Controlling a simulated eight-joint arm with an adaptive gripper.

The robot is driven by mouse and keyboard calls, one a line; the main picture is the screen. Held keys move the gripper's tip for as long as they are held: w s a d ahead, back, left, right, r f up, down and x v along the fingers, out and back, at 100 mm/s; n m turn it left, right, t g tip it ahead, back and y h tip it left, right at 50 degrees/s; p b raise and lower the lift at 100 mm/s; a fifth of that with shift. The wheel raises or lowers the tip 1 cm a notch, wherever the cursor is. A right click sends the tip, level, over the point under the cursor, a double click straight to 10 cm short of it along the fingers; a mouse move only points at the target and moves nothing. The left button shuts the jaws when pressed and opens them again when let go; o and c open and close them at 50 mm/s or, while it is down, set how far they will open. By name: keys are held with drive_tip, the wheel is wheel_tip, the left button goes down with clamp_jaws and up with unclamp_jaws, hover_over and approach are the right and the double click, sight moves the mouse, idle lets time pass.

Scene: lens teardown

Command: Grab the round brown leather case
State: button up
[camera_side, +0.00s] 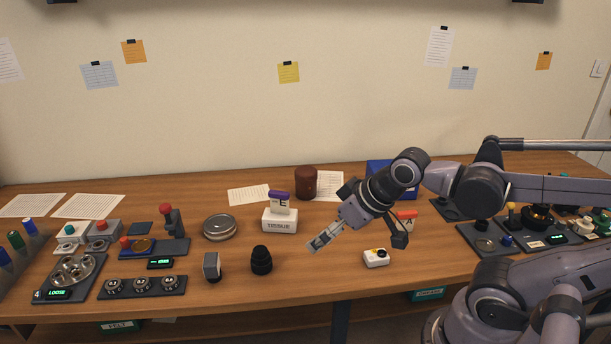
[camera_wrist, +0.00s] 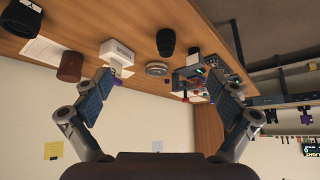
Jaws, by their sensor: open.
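The round brown leather case (camera_side: 306,182) stands upright towards the back of the table, near the wall, in the side view. In the wrist view the case (camera_wrist: 70,66) shows at the left, outside the left finger. My gripper (camera_side: 325,236) is in front of the case, pointing down and to the left, clear of it. In the wrist view my gripper (camera_wrist: 160,85) has its two fingers spread wide with nothing held between them.
A tissue box (camera_side: 280,222) stands just left of the case, with white paper (camera_side: 250,195) lying behind it. A black lens (camera_side: 261,260) and a round tin (camera_side: 220,226) are further left. A blue box (camera_side: 378,169) stands to the right, and a small white device (camera_side: 376,258) lies in front.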

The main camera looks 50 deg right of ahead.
drive_tip(key=w+d+r+m+g, duration=0.2)
drive_tip(key=w+d+r+m, duration=0.25)
drive_tip(key=w+r, duration=0.35)
drive_tip(key=m+g+h, duration=0.2)
drive_tip(key=m+g, duration=0.3)
drive_tip(key=m, duration=0.6)
hover_over(305, 171)
drive_tip(key=a, duration=0.1)
wheel_tip(305, 171, down, 12)
drive_tip(key=shift+a+f, duration=0.1)
drive_tip(key=shift+a, duration=0.05)
drive_tip(key=shift+f+m, duration=0.25)
drive_tip(key=f, duration=0.2)
drive_tip(key=d+f, duration=0.1)
drive_tip(key=f, duration=0.2)
drive_tip(key=shift+d+f, duration=0.15)
drive_tip(key=shift+f, duration=0.1)
drive_tip(key=shift+w+d+f, duration=0.1)
drive_tip(key=shift+d+f, duration=0.15)
drive_tip(key=shift+f, duration=0.6)
drive_tip(key=shift+s+d+f, duration=0.1)
drive_tip(key=shift+d+f, duration=0.1)
drive_tip(key=shift+f, duration=0.65)
drive_tip(key=shift+w+d+f, duration=0.1)
drive_tip(key=shift+d+f, duration=0.15)
drive_tip(key=shift+f, duration=0.6)
drive_tip(key=c, duration=1.4)
